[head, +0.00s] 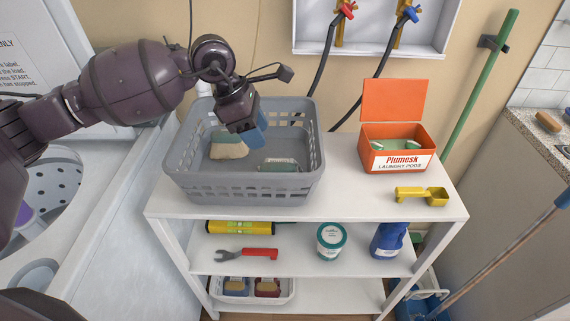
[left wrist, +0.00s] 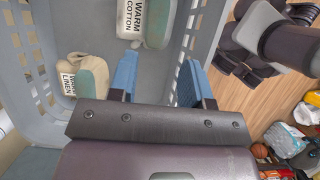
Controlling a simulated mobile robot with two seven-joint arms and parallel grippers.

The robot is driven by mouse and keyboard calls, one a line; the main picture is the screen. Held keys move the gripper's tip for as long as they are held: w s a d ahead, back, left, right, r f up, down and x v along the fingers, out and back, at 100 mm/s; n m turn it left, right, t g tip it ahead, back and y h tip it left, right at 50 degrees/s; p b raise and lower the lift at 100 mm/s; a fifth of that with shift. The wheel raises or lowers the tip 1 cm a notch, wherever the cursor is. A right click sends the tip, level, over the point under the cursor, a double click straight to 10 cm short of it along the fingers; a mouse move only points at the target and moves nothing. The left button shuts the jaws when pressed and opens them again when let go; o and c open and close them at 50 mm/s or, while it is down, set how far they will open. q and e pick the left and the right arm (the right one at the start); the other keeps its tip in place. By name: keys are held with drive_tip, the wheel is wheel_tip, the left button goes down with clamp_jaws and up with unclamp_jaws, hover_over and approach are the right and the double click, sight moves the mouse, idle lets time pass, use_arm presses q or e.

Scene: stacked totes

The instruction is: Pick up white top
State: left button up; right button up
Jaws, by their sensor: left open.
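My left gripper (head: 256,136) reaches down from above into a grey laundry basket (head: 188,178) on the white shelf unit. In the left wrist view the gripper (left wrist: 157,84) shows two blue fingers apart, with nothing between them. Two cream-and-green bundles lie in the basket. One (head: 229,148) is at the left, just beside the fingers; the other (head: 279,168) is at the front. In the left wrist view one bundle reads "WARM LINEN" (left wrist: 89,75) and another "WARM COTTON" (left wrist: 131,22). I cannot make out a white top. My right gripper is out of view.
An open orange pod box (head: 398,133) and yellow scoop (head: 424,196) stand right of the basket. Shelves below hold a wrench (head: 246,254), a teal-labelled tub (head: 331,240) and a blue bottle (head: 388,240). An open washer (head: 62,190) is at left.

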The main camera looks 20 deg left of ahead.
sight(279, 166)
use_arm(q)
drive_tip(key=x, duration=0.6)
drive_tip(key=shift+d+f, duration=0.1)
drive_tip(key=shift+f, duration=0.05)
drive_tip(key=x, duration=0.4)
drive_tip(key=shift+w+f+b, duration=0.15)
drive_tip(key=shift+w+b, duration=0.1)
drive_tip(key=shift+b, duration=0.15)
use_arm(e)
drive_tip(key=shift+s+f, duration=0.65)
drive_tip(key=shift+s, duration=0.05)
use_arm(q)
clamp_jaws()
